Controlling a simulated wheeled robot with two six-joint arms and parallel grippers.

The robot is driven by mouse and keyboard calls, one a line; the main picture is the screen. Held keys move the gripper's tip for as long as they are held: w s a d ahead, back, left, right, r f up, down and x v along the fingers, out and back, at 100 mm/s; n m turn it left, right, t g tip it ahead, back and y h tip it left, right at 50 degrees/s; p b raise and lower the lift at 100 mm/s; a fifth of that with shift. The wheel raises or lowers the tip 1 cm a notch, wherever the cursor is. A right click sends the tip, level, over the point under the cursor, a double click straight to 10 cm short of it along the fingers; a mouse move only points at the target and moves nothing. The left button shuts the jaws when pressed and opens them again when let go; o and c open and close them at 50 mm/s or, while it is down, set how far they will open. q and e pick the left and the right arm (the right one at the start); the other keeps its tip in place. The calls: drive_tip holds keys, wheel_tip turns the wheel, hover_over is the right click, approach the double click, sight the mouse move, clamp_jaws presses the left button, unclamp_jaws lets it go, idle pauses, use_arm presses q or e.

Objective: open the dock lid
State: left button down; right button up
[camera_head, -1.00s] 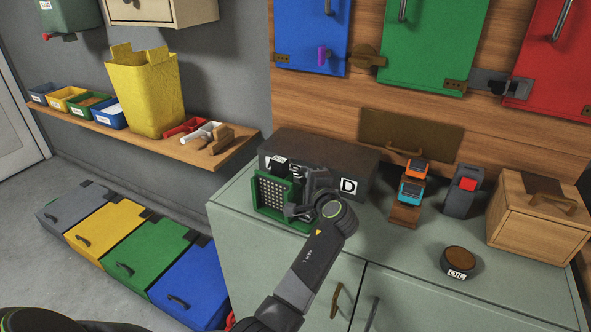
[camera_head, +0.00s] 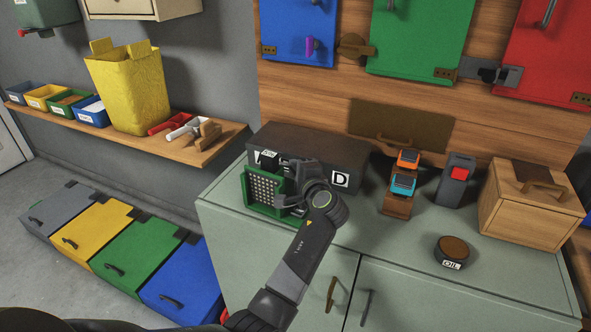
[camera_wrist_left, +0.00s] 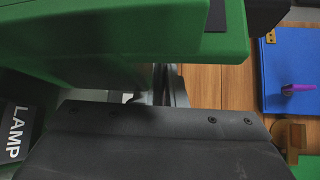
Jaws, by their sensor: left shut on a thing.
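A green holder (camera_head: 266,193) with a pale perforated face stands on the counter in front of a long dark box (camera_head: 318,156), which bears a "D" label. My left gripper (camera_head: 290,190) reaches it from the right and is shut, apparently on the green holder's right side; the exact contact is hidden. In the left wrist view, the green body (camera_wrist_left: 110,35) fills the top, close to the jaws, and a dark box labelled "LAMP" (camera_wrist_left: 15,130) shows at the left. I cannot tell for certain which part is the dock lid. My right gripper is not in view.
To the right on the counter (camera_head: 350,236) are a brown stand (camera_head: 397,202) with orange and blue pieces, a grey block with a red button (camera_head: 457,174), an oil tin (camera_head: 452,251) and a wooden box (camera_head: 530,203). A shelf with bins and a yellow bag (camera_head: 127,90) is at left.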

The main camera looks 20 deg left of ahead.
use_arm(q)
drive_tip(key=shift+r+p, duration=0.3)
drive_tip(key=shift+p, duration=0.05)
drive_tip(key=shift+r+p, duration=0.2)
drive_tip(key=shift+p, duration=0.25)
drive_tip(key=shift+r+p, duration=0.3)
drive_tip(key=shift+p, duration=0.2)
drive_tip(key=w+r+m+g+h+p, duration=0.1)
drive_tip(key=w+r+m+g+p, duration=0.2)
drive_tip(key=r+p, duration=0.7)
drive_tip(key=shift+w+r+g+p, duration=0.2)
drive_tip(key=shift+r+g+p, duration=0.1)
drive_tip(key=shift+p, duration=3.2)
